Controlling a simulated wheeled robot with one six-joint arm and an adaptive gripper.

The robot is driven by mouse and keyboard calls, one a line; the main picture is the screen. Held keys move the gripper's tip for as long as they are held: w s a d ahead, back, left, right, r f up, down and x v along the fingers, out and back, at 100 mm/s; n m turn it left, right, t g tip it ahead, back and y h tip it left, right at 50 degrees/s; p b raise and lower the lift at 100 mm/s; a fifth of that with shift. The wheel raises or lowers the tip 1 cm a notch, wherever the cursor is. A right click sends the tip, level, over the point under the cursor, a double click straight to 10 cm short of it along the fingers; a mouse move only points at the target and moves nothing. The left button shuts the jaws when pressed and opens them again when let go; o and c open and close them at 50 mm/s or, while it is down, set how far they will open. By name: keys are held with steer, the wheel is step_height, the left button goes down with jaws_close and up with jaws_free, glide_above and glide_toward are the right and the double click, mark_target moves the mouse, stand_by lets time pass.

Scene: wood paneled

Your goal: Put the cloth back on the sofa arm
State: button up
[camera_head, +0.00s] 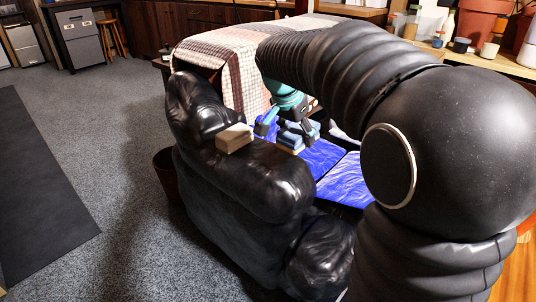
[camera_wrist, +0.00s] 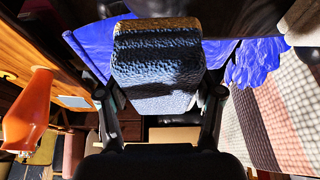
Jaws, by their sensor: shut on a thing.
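My gripper (camera_head: 291,124) is shut on a folded blue-grey cloth with a tan edge (camera_head: 288,143), beyond the near arm of the black sofa (camera_head: 240,180). In the wrist view the cloth (camera_wrist: 157,60) sits between the two fingers of my gripper (camera_wrist: 158,95). It hangs over or near the blue seat (camera_head: 338,178); whether it touches the seat is unclear. My arm hides the right part of the sofa.
A dark basket (camera_head: 165,172) stands left of the sofa. A shelf with pots (camera_head: 483,22) is at the upper right. An orange vase (camera_wrist: 28,112) shows at left in the wrist view. Carpet at left is open.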

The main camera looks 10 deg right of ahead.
glide_above(273, 161)
steer(key=a, duration=0.1)
steer(key=f, duration=0.2)
steer(key=s+f, duration=0.1)
steer(key=f, duration=0.1)
steer(key=shift+a+f, duration=0.1)
steer(key=shift+f, duration=1.95)
steer(key=shift+f, duration=0.1)
steer(key=shift+f, duration=0.15)
steer(key=o, duration=1.1)
